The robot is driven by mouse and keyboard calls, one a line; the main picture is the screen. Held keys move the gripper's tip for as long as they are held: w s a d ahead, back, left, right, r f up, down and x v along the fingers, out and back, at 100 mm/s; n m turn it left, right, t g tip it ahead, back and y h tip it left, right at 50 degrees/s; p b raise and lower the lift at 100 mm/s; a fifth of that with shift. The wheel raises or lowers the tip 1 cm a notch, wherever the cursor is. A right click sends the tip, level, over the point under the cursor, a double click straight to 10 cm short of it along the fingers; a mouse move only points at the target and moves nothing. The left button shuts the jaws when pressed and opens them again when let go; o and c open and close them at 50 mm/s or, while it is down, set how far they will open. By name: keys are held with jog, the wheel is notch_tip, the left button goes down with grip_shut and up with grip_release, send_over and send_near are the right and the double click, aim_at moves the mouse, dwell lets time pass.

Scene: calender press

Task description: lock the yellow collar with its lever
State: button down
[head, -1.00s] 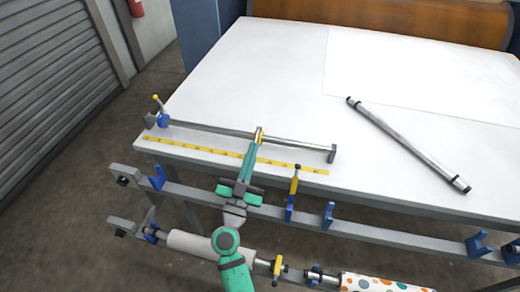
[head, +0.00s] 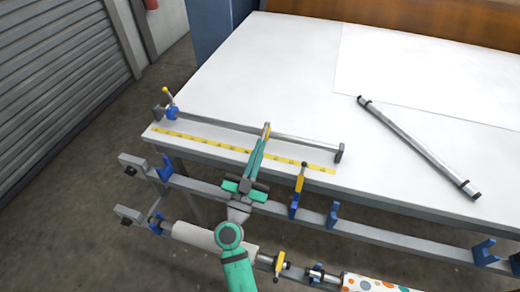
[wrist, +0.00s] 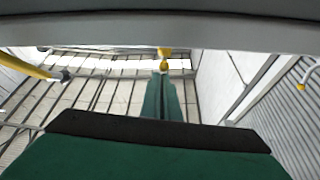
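The yellow collar (head: 267,127) sits about midway along a thin metal rod (head: 305,142) on the white table's front part. My gripper (head: 265,136) reaches it from the front, its tips at the collar. In the wrist view the green fingers (wrist: 164,76) lie side by side with only a thin seam between them. A small yellow knob (wrist: 164,66) shows right at their tips, with the wider yellow collar (wrist: 165,52) just beyond. I cannot tell whether the fingers grip the knob or only touch it. The lever's shaft is hidden by the fingers.
A yellow scale strip (head: 220,146) runs along the table's front. A loose roller (head: 420,149) lies at right. Blue brackets (head: 333,214) stand on the front rail.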

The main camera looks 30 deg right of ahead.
jog(key=f, duration=0.2)
jog(key=shift+w+f+y, duration=0.2)
jog(key=shift+f+y, duration=0.1)
jog(key=shift+f, duration=0.1)
jog(key=s+a+r, duration=0.2)
jog(key=s+r, duration=0.1)
jog(key=r, duration=0.2)
notch_tip(320, 180, down, 10)
jog(key=s+a, duration=0.1)
jog(key=a, duration=0.1)
jog(key=shift+s+r, duration=0.2)
jog(key=shift+s, duration=0.05)
